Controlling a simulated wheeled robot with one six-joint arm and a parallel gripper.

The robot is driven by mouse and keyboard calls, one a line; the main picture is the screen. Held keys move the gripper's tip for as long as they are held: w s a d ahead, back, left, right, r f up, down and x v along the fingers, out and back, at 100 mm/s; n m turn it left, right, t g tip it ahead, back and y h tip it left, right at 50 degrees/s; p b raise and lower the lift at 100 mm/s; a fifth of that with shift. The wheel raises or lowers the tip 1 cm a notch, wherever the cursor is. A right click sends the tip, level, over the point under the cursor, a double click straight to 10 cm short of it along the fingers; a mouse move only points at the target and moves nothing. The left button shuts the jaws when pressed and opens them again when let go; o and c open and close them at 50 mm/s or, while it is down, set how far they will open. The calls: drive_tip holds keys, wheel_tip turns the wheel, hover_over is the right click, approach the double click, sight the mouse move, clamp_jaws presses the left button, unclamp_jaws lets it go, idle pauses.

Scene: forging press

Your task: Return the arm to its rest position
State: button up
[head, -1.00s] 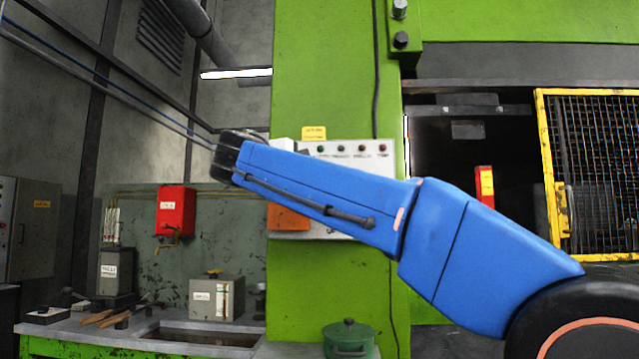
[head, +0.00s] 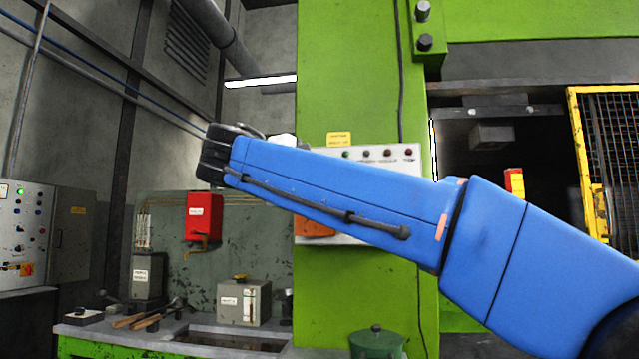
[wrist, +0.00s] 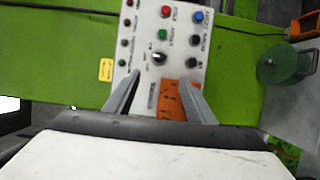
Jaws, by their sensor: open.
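My gripper shows in the wrist view (wrist: 161,98) with its two grey fingers apart and nothing between them. Beyond the fingers is the white control panel (wrist: 165,35) with coloured buttons and a black knob, and an orange part (wrist: 178,95) at its edge. I cannot see the fingers touching the panel. In the head view my blue arm stretches across the picture from lower right to upper left, in front of the control panel (head: 395,154) and the green press column (head: 350,75). The gripper's fingers are hidden in the head view.
A workbench (head: 110,340) with tools, a grey box (head: 243,302) and a red wall box (head: 203,217) stands at left. A green pot (head: 377,343) sits at the bottom centre. A yellow mesh guard (head: 612,150) is at right. A control cabinet (head: 30,235) is at far left.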

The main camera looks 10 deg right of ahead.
drive_tip(key=s+d+f+g+y, duration=0.2)
drive_tip(key=d+f, duration=0.4)
drive_tip(key=f, duration=0.3)
drive_tip(key=s+d+f+m+g+y, duration=0.1)
drive_tip(key=s+d+f, duration=0.2)
drive_tip(key=d+f, duration=0.45)
drive_tip(key=s+d+f+g+y, duration=0.2)
drive_tip(key=d+f, duration=0.2)
drive_tip(key=f, duration=0.6)
drive_tip(key=s+f+m+g+y, duration=0.1)
drive_tip(key=s+f+m+y, duration=0.1)
drive_tip(key=s+f, duration=0.6)
drive_tip(key=s+d+f+m+g+y, duration=0.1)
drive_tip(key=s+f+m, duration=0.3)
drive_tip(key=f, duration=1.1)
drive_tip(key=s+f+m+g+y, duration=0.1)
drive_tip(key=s+f+m+y, duration=0.1)
drive_tip(key=s+f, duration=0.9)
drive_tip(key=shift+s+d+f+m+g+y, duration=0.15)
drive_tip(key=shift+s+f+m+g+y, duration=0.2)
drive_tip(key=shift+y, duration=0.55)
